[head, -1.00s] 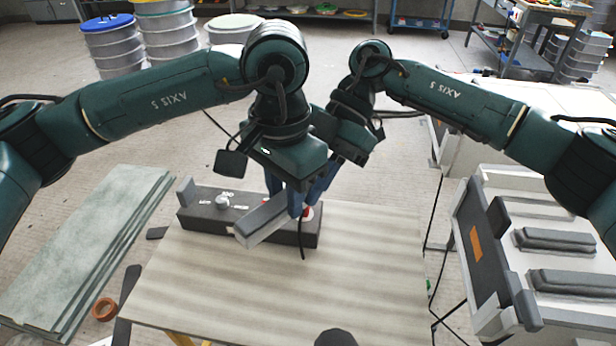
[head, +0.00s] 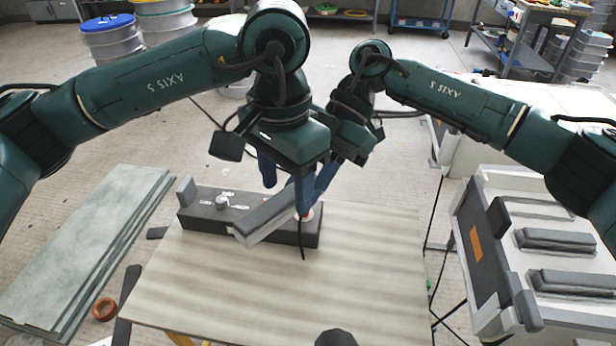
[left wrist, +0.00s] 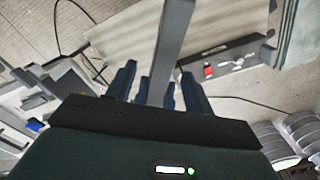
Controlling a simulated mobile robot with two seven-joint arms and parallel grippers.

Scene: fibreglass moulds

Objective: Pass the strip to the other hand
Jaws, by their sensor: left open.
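The strip (head: 265,224) is a long grey bar, held slanting above the dark control box on the table. It also shows in the left wrist view (left wrist: 174,40), running down between the blue fingers. My left gripper (head: 285,182) is open, its blue fingers spread wide over the strip's far end, not closed on it. My right gripper (head: 318,190) comes in from behind and right. Its fingers are partly hidden by the left gripper but appear shut on the strip's far end.
The control box (head: 202,222) with knob and red button stands at the table's back left. The table (head: 340,270) is otherwise mostly clear. Stacked greenish boards (head: 85,240) lie left. A pale mould bench (head: 530,210) with grey bars stands right.

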